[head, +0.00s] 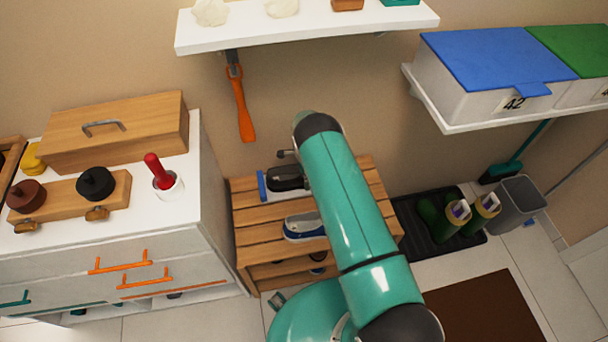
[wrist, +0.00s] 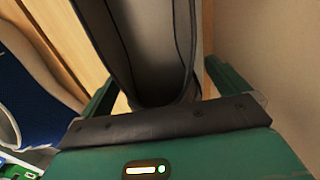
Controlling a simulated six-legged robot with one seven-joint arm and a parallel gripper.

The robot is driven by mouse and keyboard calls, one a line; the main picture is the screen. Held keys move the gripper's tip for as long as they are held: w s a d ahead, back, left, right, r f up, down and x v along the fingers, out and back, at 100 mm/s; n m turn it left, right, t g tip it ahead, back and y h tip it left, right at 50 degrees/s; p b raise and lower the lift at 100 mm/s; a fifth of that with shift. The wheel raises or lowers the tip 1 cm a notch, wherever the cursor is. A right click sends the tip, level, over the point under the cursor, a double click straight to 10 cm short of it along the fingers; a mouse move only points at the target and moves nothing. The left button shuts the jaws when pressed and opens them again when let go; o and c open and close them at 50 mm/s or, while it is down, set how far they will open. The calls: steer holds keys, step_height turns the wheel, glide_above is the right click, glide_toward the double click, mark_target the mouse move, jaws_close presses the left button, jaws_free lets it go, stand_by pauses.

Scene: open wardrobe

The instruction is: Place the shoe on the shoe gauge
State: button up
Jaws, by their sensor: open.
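A dark shoe-shaped thing (head: 287,178) with a grey inside lies on the top of the wooden rack (head: 249,219). In the wrist view a dark shoe (wrist: 116,28) with a grey inside fills the middle, its rounded end towards me. My gripper (wrist: 158,75) is open, with one green finger on each side of that end; I cannot tell whether they touch it. The arm hides my gripper in the head view. A blue bar (head: 262,186) stands left of the dark thing; it may be part of the shoe gauge, which I cannot clearly make out.
A blue and white shoe (head: 304,227) lies in front on the same rack and shows at the wrist view's left (wrist: 30,95). A white drawer cabinet (head: 190,222) stands left. A wall shelf (head: 300,30) with a hanging orange-handled tool (head: 242,105) is above. Boots (head: 452,217) stand right.

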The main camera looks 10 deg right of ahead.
step_height(320, 180, up, 11)
steer(key=shift+r, duration=0.1)
stand_by(0.4)
